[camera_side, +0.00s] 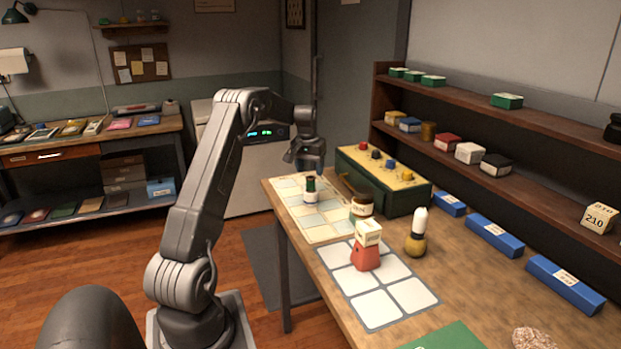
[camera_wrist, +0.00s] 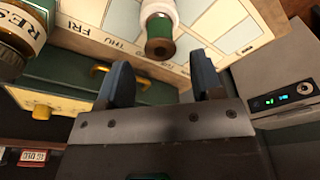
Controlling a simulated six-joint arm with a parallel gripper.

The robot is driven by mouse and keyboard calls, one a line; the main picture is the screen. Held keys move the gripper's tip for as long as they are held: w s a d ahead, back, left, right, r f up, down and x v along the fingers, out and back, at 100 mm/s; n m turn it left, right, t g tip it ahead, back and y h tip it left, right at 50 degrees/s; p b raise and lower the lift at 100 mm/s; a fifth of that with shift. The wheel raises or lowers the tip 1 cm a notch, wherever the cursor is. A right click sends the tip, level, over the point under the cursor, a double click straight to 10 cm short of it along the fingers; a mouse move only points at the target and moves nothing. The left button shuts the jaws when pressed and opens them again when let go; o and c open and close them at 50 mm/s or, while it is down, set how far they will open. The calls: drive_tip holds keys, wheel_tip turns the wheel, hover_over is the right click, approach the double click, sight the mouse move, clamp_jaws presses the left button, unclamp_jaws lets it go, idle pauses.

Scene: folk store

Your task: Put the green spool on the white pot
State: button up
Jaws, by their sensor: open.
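The green spool (camera_side: 311,184) stands upright, apparently on top of the small white pot (camera_side: 311,197), on the pale calendar mat at the far end of the table. In the wrist view, the spool (camera_wrist: 160,28) shows a brown end toward me, with the white pot (camera_wrist: 158,8) partly cut off behind it. My gripper (camera_side: 309,169) is open and empty, just above the spool in the side view. In the wrist view, my two fingertips (camera_wrist: 160,65) are spread, and the spool lies beyond them, in line with the gap. No finger appears to touch it.
A labelled jar (camera_side: 362,207) and a green cabinet (camera_side: 384,180) with a yellow knobbed top stand close by to the right. Nearer are a red piece (camera_side: 365,258) carrying a white box, and a white-topped yellow piece (camera_side: 416,243). Blue boxes (camera_side: 494,236) line the right.

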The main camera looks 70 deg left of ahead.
sight(308, 180)
wheel_tip(308, 180, up, 7)
drive_tip(key=s+d+r+m+t, duration=0.1)
drive_tip(key=d+r, duration=0.2)
drive_tip(key=d, duration=0.7)
drive_tip(key=d+r+m, duration=0.2)
drive_tip(key=d+r, duration=0.2)
drive_tip(key=d, duration=0.5)
drive_tip(key=s+d+r+m+t, duration=0.1)
drive_tip(key=d+r, duration=0.2)
drive_tip(key=d, duration=0.7)
drive_tip(key=s+d+f+m+t, duration=0.1)
drive_tip(key=s+d+f+m, duration=0.1)
drive_tip(key=s+d, duration=0.6)
drive_tip(key=s+d+f+m+t+h, duration=0.1)
drive_tip(key=s+d+f+m, duration=0.1)
drive_tip(key=s+d, duration=0.6)
drive_tip(key=shift+s+d+f+m, duration=0.4)
drive_tip(key=shift+d+m, duration=0.1)
drive_tip(key=shift+d, duration=0.75)
